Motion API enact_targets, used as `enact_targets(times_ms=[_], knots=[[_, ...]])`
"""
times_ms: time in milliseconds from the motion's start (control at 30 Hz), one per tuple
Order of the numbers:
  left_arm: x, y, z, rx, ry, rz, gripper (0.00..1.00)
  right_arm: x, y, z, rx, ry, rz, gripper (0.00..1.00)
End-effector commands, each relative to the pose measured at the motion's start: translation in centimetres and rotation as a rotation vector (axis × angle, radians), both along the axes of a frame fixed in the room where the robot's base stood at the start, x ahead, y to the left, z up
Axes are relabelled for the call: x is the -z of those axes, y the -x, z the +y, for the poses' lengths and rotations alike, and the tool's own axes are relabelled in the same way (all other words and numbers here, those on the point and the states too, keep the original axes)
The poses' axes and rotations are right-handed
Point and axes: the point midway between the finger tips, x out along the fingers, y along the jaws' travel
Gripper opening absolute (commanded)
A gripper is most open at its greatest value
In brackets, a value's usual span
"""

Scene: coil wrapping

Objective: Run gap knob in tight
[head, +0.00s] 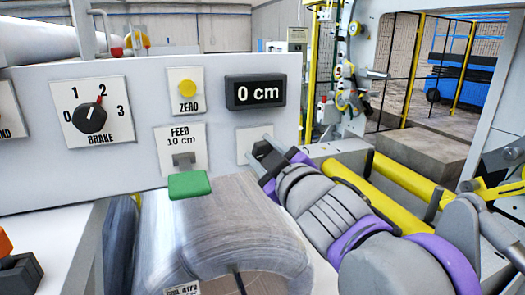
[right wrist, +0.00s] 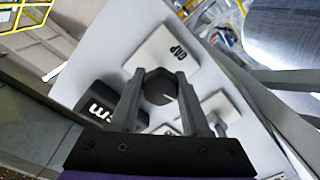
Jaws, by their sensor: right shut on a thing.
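The gap knob (right wrist: 158,90) is a dark round knob with a pale pointer line, on a white plate marked GAP (right wrist: 172,50) in the right wrist view. My right gripper (right wrist: 160,82) is shut on the knob, one finger on each side. In the head view my right gripper (head: 263,152) reaches the plate (head: 246,140) at the panel's right end and hides the knob. The display (head: 256,92) reads 0 cm. My left gripper is not in view.
The panel (head: 50,82) also carries a brake dial (head: 90,118) pointing near 2, a yellow zero button (head: 187,89) and a green feed lever (head: 189,184). A shiny metal coil (head: 215,230) lies below. Yellow rollers (head: 400,175) are at right.

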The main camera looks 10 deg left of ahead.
Motion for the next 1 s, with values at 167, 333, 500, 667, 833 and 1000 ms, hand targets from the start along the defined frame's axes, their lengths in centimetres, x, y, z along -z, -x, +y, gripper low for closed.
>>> enact_targets(times_ms=[167, 333, 500, 667, 833, 1000], knots=[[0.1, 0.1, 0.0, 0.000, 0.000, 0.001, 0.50, 0.0, 0.0, 0.0, 0.000, -0.013, 0.009, 0.00], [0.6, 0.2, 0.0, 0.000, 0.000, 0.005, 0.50, 0.1, 0.0, 0.0, -0.001, -0.061, 0.042, 0.00], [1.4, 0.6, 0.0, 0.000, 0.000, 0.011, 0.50, 0.2, 0.0, 0.0, 0.000, -0.153, 0.106, 0.00], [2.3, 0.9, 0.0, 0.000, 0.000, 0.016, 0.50, 0.2, 0.0, 0.0, 0.000, -0.272, 0.186, 0.00], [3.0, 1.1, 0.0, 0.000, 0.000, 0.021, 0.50, 0.2, 0.0, 0.0, -0.001, -0.407, 0.276, 0.00], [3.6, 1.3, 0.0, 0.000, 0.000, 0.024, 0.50, 0.1, 0.0, 0.1, -0.001, -0.541, 0.366, 0.00]])
